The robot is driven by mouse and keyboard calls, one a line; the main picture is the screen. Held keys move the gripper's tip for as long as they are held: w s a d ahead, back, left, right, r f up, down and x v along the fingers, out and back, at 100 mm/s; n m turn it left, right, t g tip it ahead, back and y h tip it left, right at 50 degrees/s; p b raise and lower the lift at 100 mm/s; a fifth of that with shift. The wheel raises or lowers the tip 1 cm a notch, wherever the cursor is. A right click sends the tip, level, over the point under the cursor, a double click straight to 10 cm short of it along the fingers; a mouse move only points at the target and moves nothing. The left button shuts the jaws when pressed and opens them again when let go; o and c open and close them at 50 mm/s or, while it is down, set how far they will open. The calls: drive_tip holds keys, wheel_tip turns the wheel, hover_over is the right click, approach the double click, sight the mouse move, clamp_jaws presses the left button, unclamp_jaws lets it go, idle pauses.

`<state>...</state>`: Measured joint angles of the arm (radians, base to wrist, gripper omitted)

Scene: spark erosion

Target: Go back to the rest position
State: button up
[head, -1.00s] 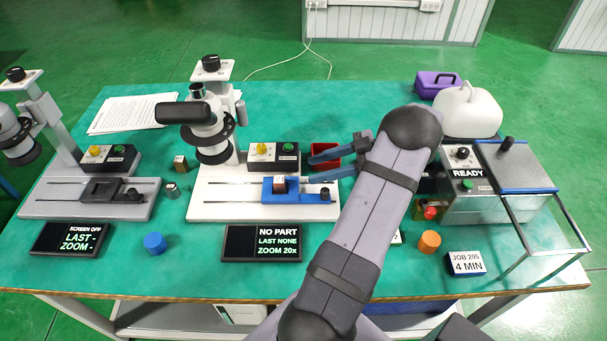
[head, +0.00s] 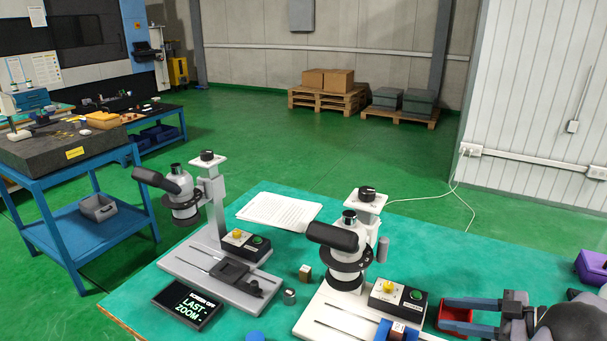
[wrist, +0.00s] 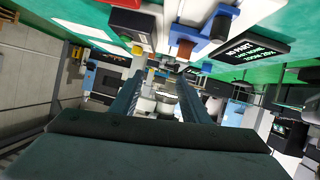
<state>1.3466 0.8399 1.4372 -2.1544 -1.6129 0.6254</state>
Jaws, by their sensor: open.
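My gripper (head: 446,315) shows at the lower right of the head view. Its two fingers point left, apart, with nothing between them. In the wrist view my gripper (wrist: 158,85) is open and empty, seen from behind the fingers. A small brown block (head: 398,327) sits on the blue holder (head: 383,331) of the white microscope (head: 345,262), left of my fingertips and apart from them. The wrist view shows the brown block (wrist: 185,49) and the blue holder (wrist: 221,24) at the top. Most of my arm is outside the head view.
A red bin (head: 455,322) lies behind my fingers. A black and yellow button box (head: 397,298) stands left of them. A grey microscope (head: 190,205), papers (head: 280,211) and a purple case (head: 592,268) are farther off. The teal bench (head: 440,240) is clear behind the bin.

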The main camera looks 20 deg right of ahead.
drive_tip(key=w+d+r+m+t+h+p, duration=0.1)
drive_tip(key=w+d+r+t+h, duration=0.2)
drive_tip(key=w+r, duration=0.4)
drive_tip(key=w+d+r+t+h+p, duration=0.1)
drive_tip(key=w+d+r+h+p, duration=0.15)
drive_tip(key=w+r+h, duration=0.3)
wheel_tip(320, 180, up, 9)
drive_tip(key=w+d+m+g+h+p, duration=0.1)
drive_tip(key=d+m+g+h+p, duration=0.15)
drive_tip(key=m+h, duration=0.4)
drive_tip(key=s+a+f+m+g+y, duration=0.1)
drive_tip(key=s+a+f+g+y, duration=0.3)
drive_tip(key=a, duration=0.6)
drive_tip(key=s+a+f+g+h, duration=0.1)
drive_tip(key=s+a+f, duration=0.2)
drive_tip(key=a+f, duration=0.55)
drive_tip(key=s+a+f+m+g+y, duration=0.1)
drive_tip(key=s+a+f+g+y, duration=0.15)
drive_tip(key=a, duration=0.95)
drive_tip(key=s+a+f+g+y, duration=0.1)
drive_tip(key=s+a+f+g, duration=0.45)
drive_tip(key=s+a, duration=0.6)
drive_tip(key=shift+t, duration=0.45)
drive_tip(key=f+b, duration=0.5)
drive_tip(key=f, duration=0.1)
drive_tip(key=f+b, duration=0.6)
drive_tip(key=shift+w+a, duration=0.1)
drive_tip(key=shift+a, duration=0.1)
drive_tip(key=shift+r, duration=0.1)
